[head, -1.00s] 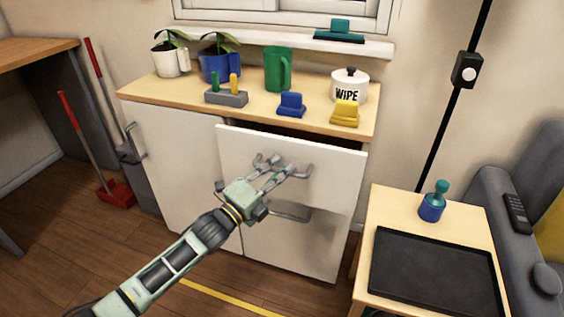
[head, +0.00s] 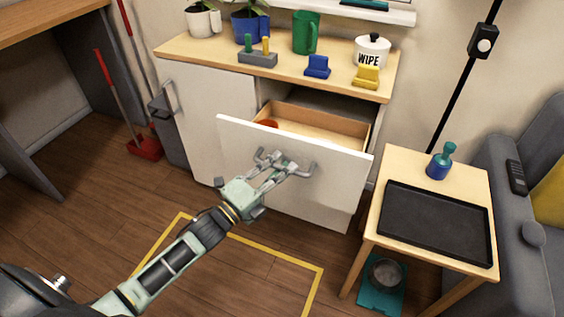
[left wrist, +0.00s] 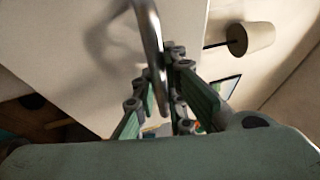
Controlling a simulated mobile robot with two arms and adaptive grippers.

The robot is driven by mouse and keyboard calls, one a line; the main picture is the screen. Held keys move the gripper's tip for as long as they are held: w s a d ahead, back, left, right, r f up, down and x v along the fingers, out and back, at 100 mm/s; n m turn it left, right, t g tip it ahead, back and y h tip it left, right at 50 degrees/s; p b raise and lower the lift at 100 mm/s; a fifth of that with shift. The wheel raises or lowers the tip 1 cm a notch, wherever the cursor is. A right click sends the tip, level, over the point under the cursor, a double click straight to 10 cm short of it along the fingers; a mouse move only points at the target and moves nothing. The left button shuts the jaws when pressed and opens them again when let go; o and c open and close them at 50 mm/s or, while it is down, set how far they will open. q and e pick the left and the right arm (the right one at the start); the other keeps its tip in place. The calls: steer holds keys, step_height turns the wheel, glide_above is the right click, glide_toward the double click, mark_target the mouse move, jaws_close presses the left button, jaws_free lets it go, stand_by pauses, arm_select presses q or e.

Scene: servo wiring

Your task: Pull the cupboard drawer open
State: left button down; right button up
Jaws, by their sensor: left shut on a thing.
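The cupboard (head: 208,100) has a white front and a wooden top. Its upper drawer (head: 238,137) stands well open, showing a pale wooden inside and something orange-red at its left end. The drawer's grey bar handle (head: 308,170) is on its front. My left gripper (head: 283,163) is at the handle, shut on it. In the left wrist view the metal handle (left wrist: 150,45) runs between the fingers (left wrist: 168,95) in front of the white drawer front. My right gripper is not in view.
On the cupboard top stand plant pots, a green mug (head: 305,35), a white WIPE pot (head: 371,52) and small blocks. A side table (head: 424,167) with a black tray (head: 435,225) stands close right of the drawer. Yellow tape (head: 277,253) marks floor in front.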

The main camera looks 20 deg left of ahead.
arm_select(q)
steer(key=shift+f, duration=0.1)
steer(key=c, duration=1.8)
jaws_free()
steer(key=v, duration=1.2)
